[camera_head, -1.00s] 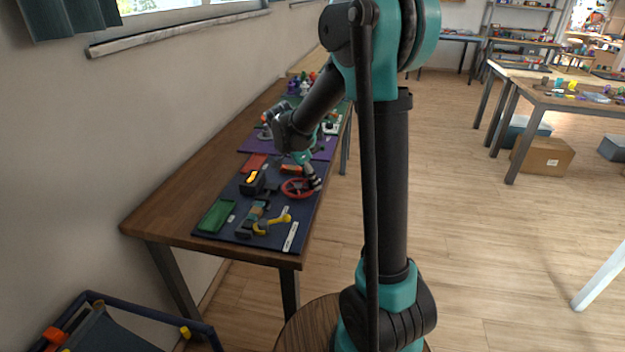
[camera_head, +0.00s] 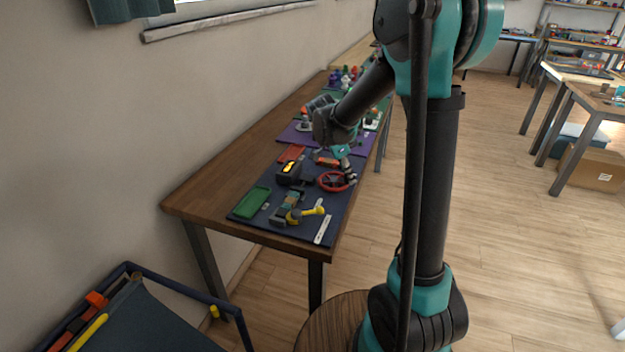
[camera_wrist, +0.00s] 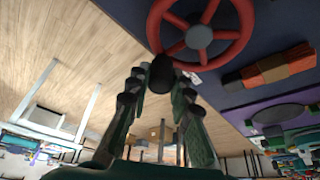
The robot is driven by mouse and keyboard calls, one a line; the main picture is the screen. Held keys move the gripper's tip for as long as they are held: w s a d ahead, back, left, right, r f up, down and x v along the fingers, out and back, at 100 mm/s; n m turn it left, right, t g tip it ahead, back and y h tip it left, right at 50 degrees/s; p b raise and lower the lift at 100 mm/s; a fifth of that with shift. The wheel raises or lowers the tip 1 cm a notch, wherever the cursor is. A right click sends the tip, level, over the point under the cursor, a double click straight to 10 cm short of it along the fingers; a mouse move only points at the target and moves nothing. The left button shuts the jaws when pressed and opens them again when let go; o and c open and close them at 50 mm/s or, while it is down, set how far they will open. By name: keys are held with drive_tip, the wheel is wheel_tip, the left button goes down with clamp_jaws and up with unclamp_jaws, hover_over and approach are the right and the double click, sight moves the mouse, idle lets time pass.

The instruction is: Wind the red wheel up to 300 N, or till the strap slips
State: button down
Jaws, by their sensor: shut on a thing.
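The red wheel (camera_head: 325,186) lies on the dark blue mat near the table's right edge. It fills the top of the wrist view as a red rim (camera_wrist: 240,40) with spokes. My gripper (camera_head: 350,179) is at the wheel's right side. In the wrist view my gripper (camera_wrist: 160,80) has its two fingers shut about a dark round knob (camera_wrist: 162,67) at the wheel's rim. A black device with a yellow top (camera_head: 290,170) stands left of the wheel. I cannot make out the strap or any force reading.
The dark blue mat (camera_head: 262,224) also bears a green tray (camera_head: 251,202), a yellow-handled tool (camera_head: 306,213), a teal-and-grey block (camera_head: 287,207) and a white strip (camera_head: 322,230). A red tray (camera_head: 291,153) lies farther back. Open floor (camera_head: 530,245) is on the right.

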sight(320, 180)
drive_tip(key=shift+s+a, duration=0.4)
drive_tip(key=shift+s, duration=0.25)
drive_tip(key=a, duration=0.1)
drive_tip(key=s+a, duration=0.1)
drive_tip(key=a, duration=0.2)
drive_tip(key=shift+s+a, duration=0.1)
drive_tip(key=shift+s, duration=0.2)
drive_tip(key=a, duration=0.1)
drive_tip(key=w+a, duration=0.1)
drive_tip(key=shift+w+a, duration=0.1)
drive_tip(key=shift+a, duration=0.25)
drive_tip(key=w, duration=0.1)
drive_tip(key=w+a, duration=0.1)
drive_tip(key=w, duration=0.1)
drive_tip(key=shift+w+a, duration=0.25)
drive_tip(key=shift+w, duration=0.05)
drive_tip(key=w, duration=0.1)
drive_tip(key=w+d, duration=0.2)
drive_tip(key=w, duration=0.1)
drive_tip(key=shift+d, duration=0.1)
drive_tip(key=d, duration=0.4)
drive_tip(key=shift+w+d, duration=0.2)
drive_tip(key=shift+d, duration=0.2)
drive_tip(key=s+d, duration=0.1)
drive_tip(key=s, duration=0.2)
drive_tip(key=s+d, duration=0.1)
drive_tip(key=s, duration=0.1)
drive_tip(key=shift+d, duration=0.35)
drive_tip(key=shift+s+a, duration=0.2)
drive_tip(key=shift+s, duration=0.6)
